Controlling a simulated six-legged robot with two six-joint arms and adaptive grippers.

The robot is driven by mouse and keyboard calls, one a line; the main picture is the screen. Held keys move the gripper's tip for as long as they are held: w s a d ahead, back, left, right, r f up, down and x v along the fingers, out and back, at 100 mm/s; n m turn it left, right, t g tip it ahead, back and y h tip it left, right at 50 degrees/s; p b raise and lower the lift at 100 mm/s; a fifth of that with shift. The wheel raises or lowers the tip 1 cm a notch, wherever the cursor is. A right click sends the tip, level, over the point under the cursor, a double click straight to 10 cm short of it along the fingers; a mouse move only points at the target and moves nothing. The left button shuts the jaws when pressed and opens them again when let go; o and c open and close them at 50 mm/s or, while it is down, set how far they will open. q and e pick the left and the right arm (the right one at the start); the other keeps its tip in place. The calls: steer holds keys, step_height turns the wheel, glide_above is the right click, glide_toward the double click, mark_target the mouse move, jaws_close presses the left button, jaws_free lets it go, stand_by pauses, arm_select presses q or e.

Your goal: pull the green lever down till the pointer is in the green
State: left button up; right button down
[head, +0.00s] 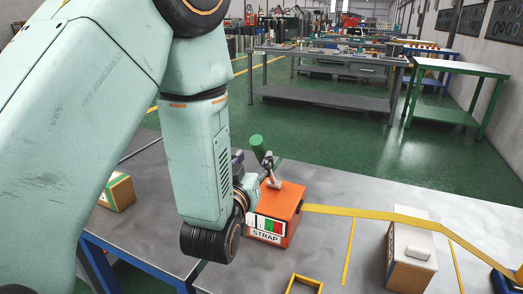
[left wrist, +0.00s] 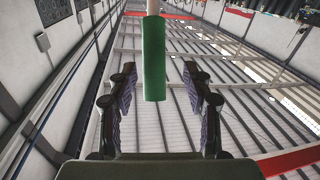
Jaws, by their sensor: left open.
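The green lever handle (head: 258,145) stands up at a tilt on a pale rod from the orange strap box (head: 285,205). The box's front has a small gauge (head: 266,225) with a green part and a red part, above a STRAP label; the pointer is too small to make out. My left gripper (head: 253,164) is open just below and beside the handle, pointing up. In the left wrist view the handle (left wrist: 154,60) appears between the two spread fingers of my left gripper (left wrist: 157,75), with gaps on both sides. My right gripper is not in view.
A yellow strap (head: 375,213) runs right from the box over a carton (head: 409,250) on the grey bench (head: 330,195). A yellow frame (head: 303,285) lies at the front. Another carton (head: 117,191) sits at left. Green-floored aisle and further benches lie behind.

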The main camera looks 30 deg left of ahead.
mark_target(259, 155)
arm_select(q)
steer(key=x, duration=0.2)
steer(key=d+x, duration=0.1)
steer(key=x, duration=0.1)
steer(key=shift+w+r, duration=0.1)
steer(key=shift+w, duration=0.1)
steer(key=shift+w+a, duration=0.15)
steer(key=shift+a, duration=0.35)
steer(key=shift+w+d, duration=0.1)
steer(key=shift+d, duration=0.3)
steer(key=shift+c, duration=1.3)
steer(key=shift+a, duration=0.25)
steer(key=c, duration=0.5)
steer(key=shift+d, duration=0.1)
jaws_close()
